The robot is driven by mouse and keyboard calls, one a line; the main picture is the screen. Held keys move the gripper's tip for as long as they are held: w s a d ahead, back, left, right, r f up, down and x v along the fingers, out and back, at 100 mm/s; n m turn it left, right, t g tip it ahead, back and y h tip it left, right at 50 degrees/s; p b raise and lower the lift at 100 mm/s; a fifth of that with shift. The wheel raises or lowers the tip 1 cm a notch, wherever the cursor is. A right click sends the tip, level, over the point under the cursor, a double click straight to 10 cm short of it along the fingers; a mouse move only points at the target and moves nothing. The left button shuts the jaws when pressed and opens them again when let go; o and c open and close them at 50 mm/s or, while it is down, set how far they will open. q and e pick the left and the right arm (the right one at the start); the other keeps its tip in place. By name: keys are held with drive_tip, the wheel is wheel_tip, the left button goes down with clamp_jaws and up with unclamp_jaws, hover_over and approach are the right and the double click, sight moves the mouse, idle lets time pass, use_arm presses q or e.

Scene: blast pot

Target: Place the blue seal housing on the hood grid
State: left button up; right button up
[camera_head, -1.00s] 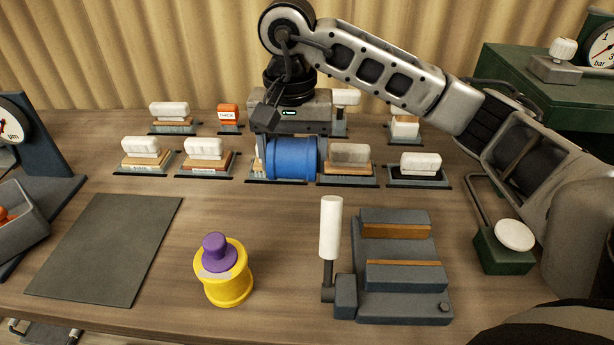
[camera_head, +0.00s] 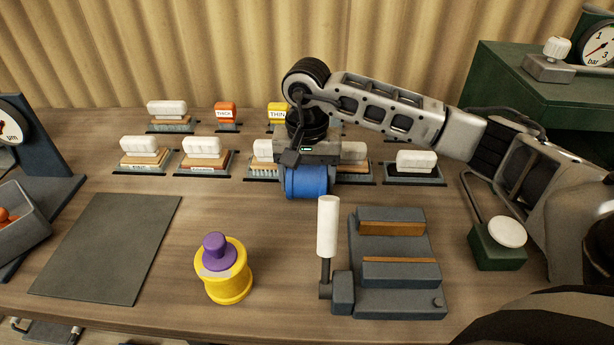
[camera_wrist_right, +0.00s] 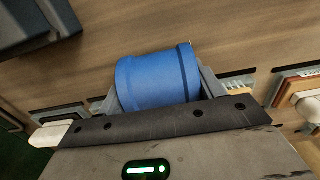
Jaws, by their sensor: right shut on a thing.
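The blue seal housing (camera_head: 306,182) is a blue cylinder lying on its side, in the middle of the head view. My right gripper (camera_head: 307,168) is shut on it from above. In the wrist view the fingers of my right gripper (camera_wrist_right: 160,88) sit at both ends of the blue housing (camera_wrist_right: 153,76). It appears held above the table, in front of the brush rows. I cannot pick out the hood grid for certain; a flat dark grey mat (camera_head: 105,247) lies at the left. My left gripper is out of view.
A yellow pot with a purple top (camera_head: 224,275) stands front centre. A dark clamp block (camera_head: 392,300) with an upright white handle (camera_head: 328,227) is front right. Brushes (camera_head: 204,157) fill the back rows. A green base with a white knob (camera_head: 497,247) stands right.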

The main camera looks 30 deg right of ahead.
drive_tip(key=shift+f, duration=0.2)
drive_tip(key=o, duration=1)
drive_tip(key=shift+o, duration=0.2)
drive_tip(key=shift+r, duration=0.15)
